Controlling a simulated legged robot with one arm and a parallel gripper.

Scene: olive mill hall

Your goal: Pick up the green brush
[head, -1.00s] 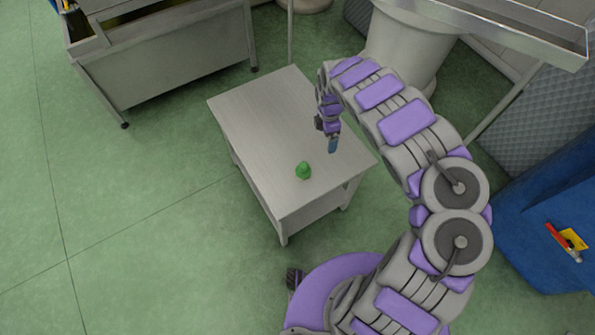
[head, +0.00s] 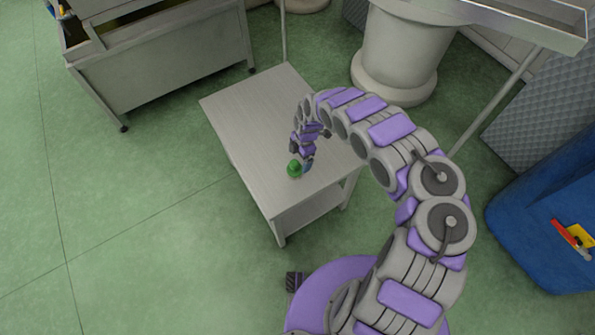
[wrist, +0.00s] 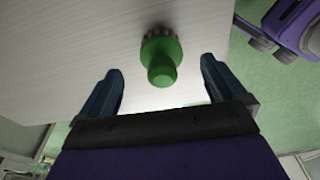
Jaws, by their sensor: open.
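The green brush (head: 294,169) stands on the grey metal table (head: 244,110), near its front end. In the wrist view the brush (wrist: 161,57) shows a rounded green handle toward me and pale bristles at its far end. My gripper (head: 307,164) is just right of the brush in the head view, low over the table. In the wrist view my gripper (wrist: 160,85) is open, with one blue finger to each side and the brush's handle between and slightly beyond the tips. Nothing is held. Whether a finger touches the brush cannot be told.
A metal trough on wheels (head: 165,60) stands at the upper left. A pale round pedestal (head: 398,55) and a metal chute (head: 520,20) are behind my arm. A blue bin (head: 545,225) with red and yellow items (head: 573,236) is at the right. Green floor is free at left.

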